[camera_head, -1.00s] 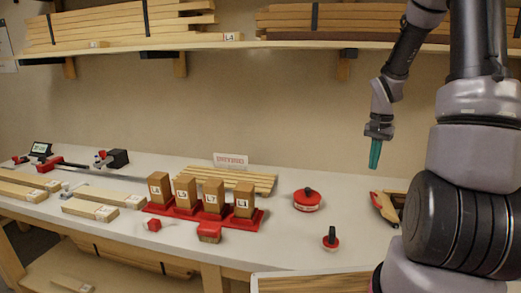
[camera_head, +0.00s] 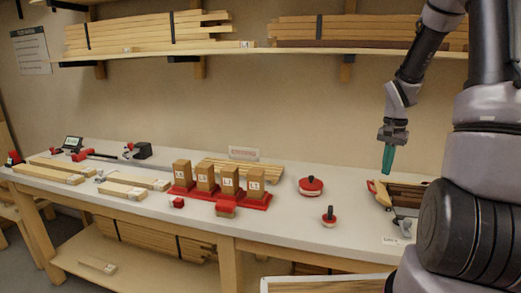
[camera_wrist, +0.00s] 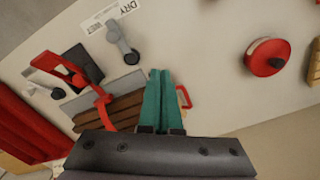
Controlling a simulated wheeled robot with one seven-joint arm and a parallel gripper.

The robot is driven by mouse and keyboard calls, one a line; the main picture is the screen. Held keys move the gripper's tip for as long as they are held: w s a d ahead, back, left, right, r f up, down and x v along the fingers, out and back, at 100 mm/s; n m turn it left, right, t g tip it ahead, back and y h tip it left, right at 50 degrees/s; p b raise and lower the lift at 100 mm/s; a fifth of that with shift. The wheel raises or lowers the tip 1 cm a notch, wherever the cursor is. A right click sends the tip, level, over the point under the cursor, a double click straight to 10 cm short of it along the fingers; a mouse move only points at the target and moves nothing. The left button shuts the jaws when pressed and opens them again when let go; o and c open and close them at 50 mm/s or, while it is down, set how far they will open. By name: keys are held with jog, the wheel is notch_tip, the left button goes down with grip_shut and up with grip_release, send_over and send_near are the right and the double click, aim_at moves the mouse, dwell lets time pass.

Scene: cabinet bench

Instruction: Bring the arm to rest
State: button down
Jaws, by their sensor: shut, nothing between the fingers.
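My gripper (camera_head: 388,158) hangs from my arm at the right in the head view, above the right part of the bench (camera_head: 285,222). Its teal fingers point down and are shut with nothing between them. In the wrist view the fingers (camera_wrist: 158,90) lie side by side, over a wooden-slatted item with red parts (camera_wrist: 122,108). I cannot tell the exact gap between fingertips and that item, but the head view shows the fingers above it.
A red tray (camera_head: 245,201) with several labelled wooden blocks stands mid-bench. A round red-topped item (camera_head: 311,186) and a small red-knobbed one (camera_head: 329,216) lie right of it. Planks (camera_head: 140,180) lie at left. A loaded shelf (camera_head: 200,53) runs above, left of my arm.

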jog(key=s+a+r+n+t, duration=0.1)
jog(key=s+a+r+t, duration=0.2)
jog(key=r, duration=0.4)
jog(key=s+a+r+n, duration=0.1)
jog(key=s+a+r, duration=0.2)
jog(key=a+r, duration=0.35)
jog(key=s+a+r+n+t+y, duration=0.2)
jog(key=s+a+r+n+t, duration=0.1)
jog(key=s+r, duration=0.7)
jog(key=s+a+t, duration=0.1)
jog(key=s+a, duration=0.1)
jog(key=shift+s+a+r, duration=0.3)
jog(key=shift+s+r, duration=0.05)
jog(key=c, duration=1.5)
grip_release()
jog(key=shift+c, duration=0.2)
